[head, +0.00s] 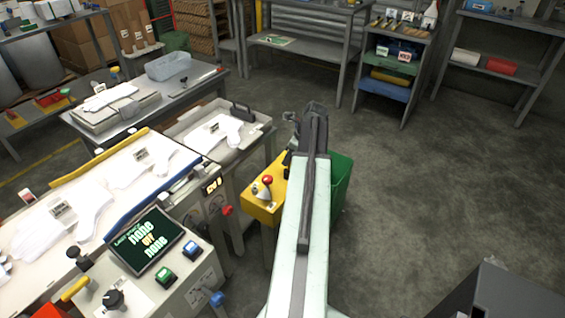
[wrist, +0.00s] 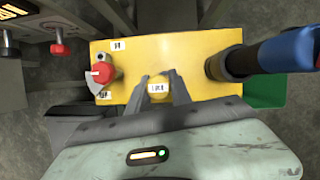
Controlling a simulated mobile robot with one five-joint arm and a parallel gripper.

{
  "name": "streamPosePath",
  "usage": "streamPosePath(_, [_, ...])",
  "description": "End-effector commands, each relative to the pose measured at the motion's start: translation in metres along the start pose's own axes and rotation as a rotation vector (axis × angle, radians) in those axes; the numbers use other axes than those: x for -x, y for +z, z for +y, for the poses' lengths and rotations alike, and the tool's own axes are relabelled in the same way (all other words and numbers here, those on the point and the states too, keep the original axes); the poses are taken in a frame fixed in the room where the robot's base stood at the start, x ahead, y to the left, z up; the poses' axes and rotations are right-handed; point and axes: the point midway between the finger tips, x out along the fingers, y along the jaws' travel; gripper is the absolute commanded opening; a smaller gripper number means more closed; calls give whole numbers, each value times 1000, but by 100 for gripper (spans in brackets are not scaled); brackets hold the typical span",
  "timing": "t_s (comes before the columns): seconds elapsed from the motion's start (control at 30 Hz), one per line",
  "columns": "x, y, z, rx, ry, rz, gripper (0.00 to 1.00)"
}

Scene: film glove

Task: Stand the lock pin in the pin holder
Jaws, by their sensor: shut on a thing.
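In the wrist view, my gripper (wrist: 158,82) is over a yellow box. Its two dark fingers close on both sides of a small round yellow piece with a white label, which looks like the head of the lock pin (wrist: 157,88). The shaft is hidden below the head, so I cannot tell whether it is seated in anything. I cannot make out the pin holder for certain. In the head view, my arm covers the right part of the yellow box (head: 259,208), and the pin is not visible there.
A red knob (wrist: 102,72) stands on the box's left side. A blue handle (wrist: 284,50) with a black collar rises at its right. A green bin (head: 341,178) is beside the box. Machines and glove tables fill the left; the floor (head: 430,170) to the right is clear.

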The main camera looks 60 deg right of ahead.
Motion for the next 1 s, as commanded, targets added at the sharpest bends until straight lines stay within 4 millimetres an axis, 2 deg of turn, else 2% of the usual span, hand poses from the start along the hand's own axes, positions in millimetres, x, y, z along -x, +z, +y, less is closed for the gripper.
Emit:
streamPosePath(0.07, [-1,1,-7,1,1,0,0])
streamPosePath(0.23, [-4,1,-7,3,1,0,0])
streamPosePath(0.5, [-37,-17,-8,-2,-1,0,0])
streamPosePath(0.7, [-34,-11,-6,3,2,0,0])
streamPosePath(1.0, [-42,-17,-7,1,0,0,0])
